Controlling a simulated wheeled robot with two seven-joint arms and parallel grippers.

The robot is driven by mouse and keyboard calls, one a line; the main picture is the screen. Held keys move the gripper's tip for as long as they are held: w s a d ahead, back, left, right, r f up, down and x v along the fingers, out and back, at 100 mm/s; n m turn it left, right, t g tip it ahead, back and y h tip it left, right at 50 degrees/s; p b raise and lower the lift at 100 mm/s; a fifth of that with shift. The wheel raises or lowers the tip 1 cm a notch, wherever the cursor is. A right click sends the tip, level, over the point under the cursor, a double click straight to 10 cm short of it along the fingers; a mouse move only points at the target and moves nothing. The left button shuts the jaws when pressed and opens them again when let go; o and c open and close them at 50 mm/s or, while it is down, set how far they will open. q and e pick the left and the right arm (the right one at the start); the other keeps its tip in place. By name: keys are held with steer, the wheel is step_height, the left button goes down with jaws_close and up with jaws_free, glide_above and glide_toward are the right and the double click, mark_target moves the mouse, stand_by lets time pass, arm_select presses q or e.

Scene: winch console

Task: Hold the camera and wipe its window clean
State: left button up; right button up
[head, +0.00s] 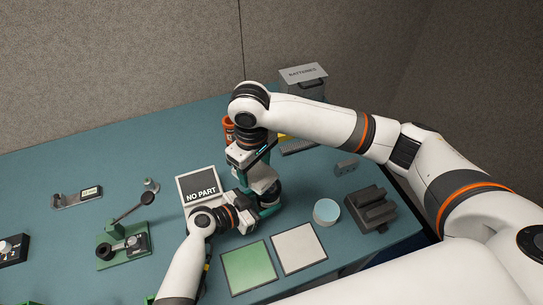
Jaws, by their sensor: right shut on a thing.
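My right gripper (258,186) reaches down from above at the middle of the table. It is shut on what looks like the camera (270,196), a small dark and pale piece with teal near its lower end. The grip is mostly hidden by the wrist and I cannot make out the window. My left gripper (243,217) comes in low from the left, close beside this piece. Its fingertips are hidden among the other parts, so I cannot tell if it is open, touching or holding something.
A "NO PART" panel (199,185) lies left of the grippers. A green mat (249,268) and a white mat (299,248) lie in front. A pale blue round pot (327,211) and a dark block (370,208) stand right.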

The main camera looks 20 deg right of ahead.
arm_select(q)
steer(key=shift+d, duration=0.1)
arm_select(e)
steer(key=shift+s+f, duration=0.1)
steer(key=shift+f, duration=2.25)
steer(key=shift+f, duration=0.4)
steer(key=shift+d, duration=2)
steer(key=shift+d+f, duration=0.25)
steer(key=shift+d, duration=1)
